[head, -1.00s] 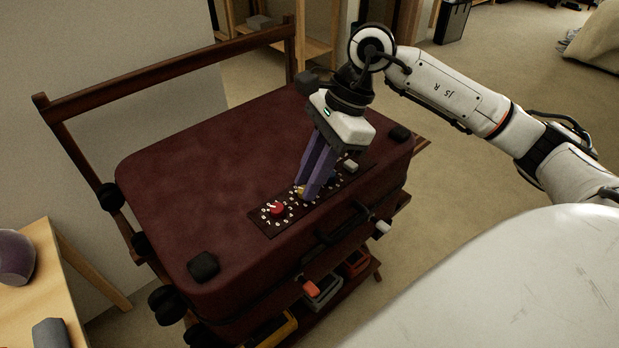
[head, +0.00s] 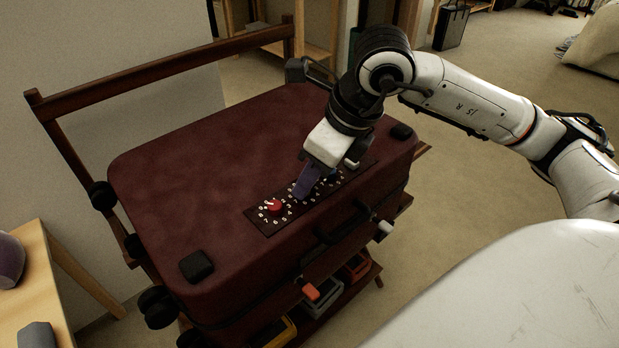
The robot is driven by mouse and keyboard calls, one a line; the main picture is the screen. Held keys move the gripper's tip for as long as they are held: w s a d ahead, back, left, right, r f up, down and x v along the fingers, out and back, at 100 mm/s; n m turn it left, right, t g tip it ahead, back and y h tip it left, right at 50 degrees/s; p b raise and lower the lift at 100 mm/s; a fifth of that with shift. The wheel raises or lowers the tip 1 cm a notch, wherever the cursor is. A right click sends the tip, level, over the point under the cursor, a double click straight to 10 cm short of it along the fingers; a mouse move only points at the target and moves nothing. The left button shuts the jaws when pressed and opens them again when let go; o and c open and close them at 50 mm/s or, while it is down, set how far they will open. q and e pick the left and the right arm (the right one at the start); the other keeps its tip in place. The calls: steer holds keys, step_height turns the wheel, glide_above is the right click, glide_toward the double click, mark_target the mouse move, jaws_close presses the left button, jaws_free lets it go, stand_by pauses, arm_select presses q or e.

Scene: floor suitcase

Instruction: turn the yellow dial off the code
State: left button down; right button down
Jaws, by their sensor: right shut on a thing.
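The dark red suitcase (head: 190,165) lies flat on a wooden rack. A dark dial panel (head: 265,229) near its front edge carries a row of dials with white numbers around them. The red dial (head: 274,205) is at the panel's left end, clear of the gripper. A blue dial (head: 332,176) shows partly, right of the fingers. My right gripper (head: 301,193) reaches down to the panel, its purple fingers shut on the yellow dial between red and blue. The fingers hide the yellow dial, so its pointer cannot be read. My left gripper is out of view.
A light latch or button (head: 352,163) sits at the panel's right end. The suitcase handle (head: 343,222) is on the front side. Bins, one grey (head: 318,297), stand on the shelf below. A wooden table (head: 52,285) is at the left.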

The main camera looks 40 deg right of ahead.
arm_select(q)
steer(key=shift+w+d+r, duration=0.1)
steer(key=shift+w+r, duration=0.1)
arm_select(e)
steer(key=shift+a+m+h, duration=0.1)
steer(key=shift+m+h, duration=0.2)
steer(key=shift+m, duration=0.7)
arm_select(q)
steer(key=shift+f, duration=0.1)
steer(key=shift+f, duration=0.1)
arm_select(e)
steer(key=c, duration=1.6)
jaws_free()
arm_select(q)
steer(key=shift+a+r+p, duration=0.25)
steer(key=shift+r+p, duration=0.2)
steer(key=shift+p, duration=0.55)
arm_select(e)
steer(key=v, duration=1)
steer(key=shift+s+r, duration=0.1)
steer(key=shift+s, duration=0.05)
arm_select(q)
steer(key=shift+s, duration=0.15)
arm_select(e)
steer(key=shift+s, duration=0.1)
